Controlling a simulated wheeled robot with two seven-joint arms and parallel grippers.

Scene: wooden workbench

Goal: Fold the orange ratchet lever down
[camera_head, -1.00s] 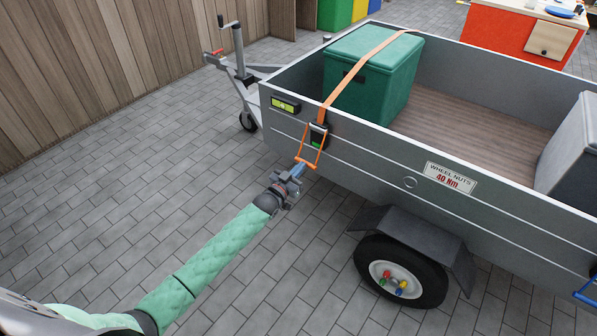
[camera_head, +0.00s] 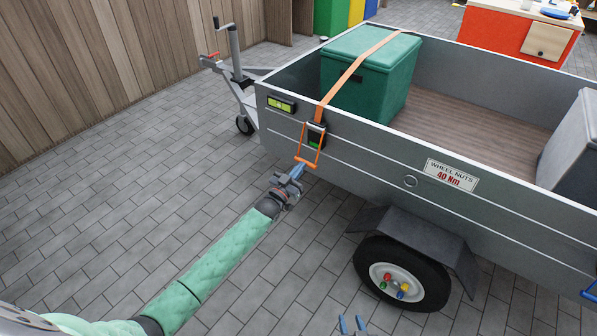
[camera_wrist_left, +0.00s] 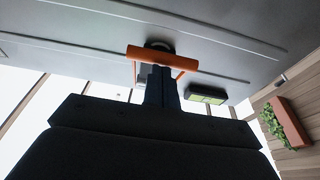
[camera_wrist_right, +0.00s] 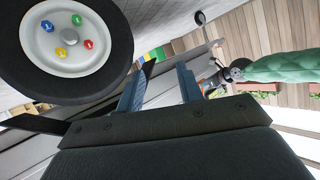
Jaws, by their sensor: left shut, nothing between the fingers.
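The orange ratchet lever (camera_head: 307,163) is a loop hanging out and down from the ratchet buckle (camera_head: 316,138) on the trailer's side, with its crossbar at the lower end. In the left wrist view the crossbar (camera_wrist_left: 162,60) lies across the tips of my left gripper (camera_wrist_left: 160,82). My left gripper (camera_head: 298,171) is shut and empty, just below the crossbar in the head view; whether it touches I cannot tell. My right gripper (camera_head: 352,324) shows at the bottom edge of the head view, fingers apart, empty, also in the right wrist view (camera_wrist_right: 158,84).
An orange strap (camera_head: 350,70) runs over a green box (camera_head: 385,85) in the grey trailer (camera_head: 385,150). A yellow-green level (camera_head: 281,104) sits left of the buckle. The trailer wheel (camera_head: 402,273) and its fender (camera_head: 418,232) stand low on the right. Paving at left is open.

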